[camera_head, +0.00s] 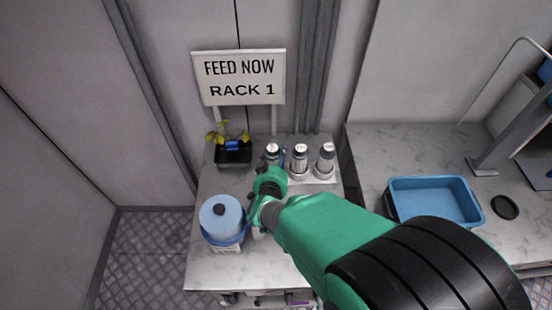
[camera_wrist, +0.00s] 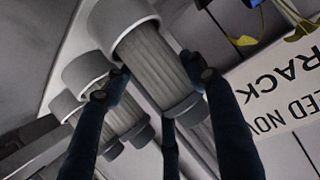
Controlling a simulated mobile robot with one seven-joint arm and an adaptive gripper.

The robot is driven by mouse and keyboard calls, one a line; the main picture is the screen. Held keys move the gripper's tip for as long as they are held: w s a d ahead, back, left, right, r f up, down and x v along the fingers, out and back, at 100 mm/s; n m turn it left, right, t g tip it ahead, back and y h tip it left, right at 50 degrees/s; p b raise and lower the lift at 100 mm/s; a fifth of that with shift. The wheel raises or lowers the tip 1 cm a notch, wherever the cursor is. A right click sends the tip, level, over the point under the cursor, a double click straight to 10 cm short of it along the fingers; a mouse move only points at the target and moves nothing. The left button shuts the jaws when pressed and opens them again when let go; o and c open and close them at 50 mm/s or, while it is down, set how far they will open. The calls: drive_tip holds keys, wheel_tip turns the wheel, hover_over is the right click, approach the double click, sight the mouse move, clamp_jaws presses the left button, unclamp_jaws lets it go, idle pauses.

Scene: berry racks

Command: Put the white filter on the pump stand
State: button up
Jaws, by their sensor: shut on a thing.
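Three similar upright filters with ribbed, pale grey-white bodies and grey end caps stand in a row at the back of the left table. The leftmost filter (camera_head: 272,152) is at my gripper (camera_head: 270,168). In the wrist view, my gripper (camera_wrist: 163,78) has its dark fingers closed around the ribbed body of this filter (camera_wrist: 152,58). The middle filter (camera_head: 300,163) and the right filter (camera_head: 326,160) stand beside it on a pale base (camera_head: 318,178). I cannot tell whether the held filter touches that base. I cannot make out for certain which thing is the pump stand.
A blue-topped round container (camera_head: 222,218) stands at the table's front left. A dark plant pot (camera_head: 233,157) and a "FEED NOW RACK 1" sign (camera_head: 240,78) are behind. On the right counter are a blue tub (camera_head: 436,222), a black disc (camera_head: 505,207) and a grey stand (camera_head: 498,150).

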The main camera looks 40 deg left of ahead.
sight(275, 150)
drive_tip(key=shift+f, duration=0.2)
idle(0.3)
drive_tip(key=o, duration=1.4)
drive_tip(key=shift+s, duration=0.1)
drive_tip(key=shift+v, duration=0.8)
drive_tip(key=r, duration=0.6)
drive_tip(key=shift+s+d+r, duration=0.15)
drive_tip(key=shift+s+d, duration=0.25)
drive_tip(key=shift+r, duration=0.7)
